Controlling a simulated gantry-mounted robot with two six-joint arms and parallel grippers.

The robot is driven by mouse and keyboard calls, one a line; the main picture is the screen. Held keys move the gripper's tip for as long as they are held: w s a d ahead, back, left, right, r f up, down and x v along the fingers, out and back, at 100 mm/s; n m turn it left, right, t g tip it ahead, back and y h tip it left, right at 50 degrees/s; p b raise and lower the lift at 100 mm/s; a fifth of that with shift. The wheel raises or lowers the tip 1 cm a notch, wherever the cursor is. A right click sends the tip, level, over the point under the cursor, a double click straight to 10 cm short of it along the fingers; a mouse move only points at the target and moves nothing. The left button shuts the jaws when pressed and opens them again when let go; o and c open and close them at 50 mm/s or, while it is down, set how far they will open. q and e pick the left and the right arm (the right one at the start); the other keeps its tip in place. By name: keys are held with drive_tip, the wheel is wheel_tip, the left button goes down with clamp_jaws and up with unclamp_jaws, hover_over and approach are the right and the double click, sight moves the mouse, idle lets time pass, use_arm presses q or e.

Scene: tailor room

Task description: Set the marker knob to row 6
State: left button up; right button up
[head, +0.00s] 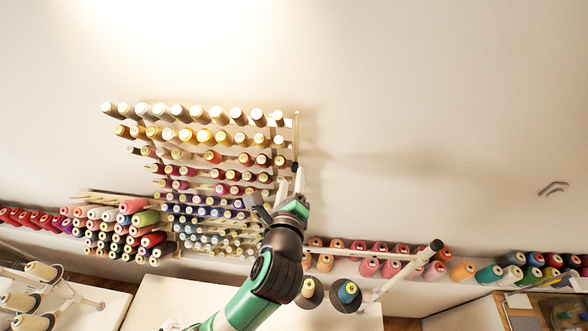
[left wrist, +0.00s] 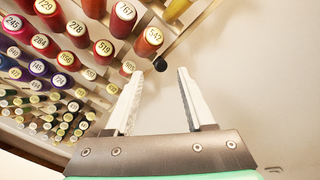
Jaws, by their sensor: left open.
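The marker knob (head: 295,167) is a small black knob on the pale upright rod at the right edge of the thread rack (head: 297,125). It sits near the right ends of the third and fourth spool rows from the top; I cannot tell exactly which. In the left wrist view the knob (left wrist: 160,65) is just below and right of the spool marked 542 (left wrist: 150,42). My left gripper (head: 291,183) is open, just below the knob in the head view. In the left wrist view its pale fingers (left wrist: 160,82) point towards the knob, one on each side, with nothing held. My right gripper is out of view.
Spools (head: 203,135) fill the rack to the left of the knob. A shelf of cones (head: 370,267) runs along the wall below, and a white thread stand (head: 405,272) stands at lower right.

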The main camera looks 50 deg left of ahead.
sight(294, 170)
use_arm(q)
drive_tip(key=x, duration=0.4)
clamp_jaws()
idle(1.4)
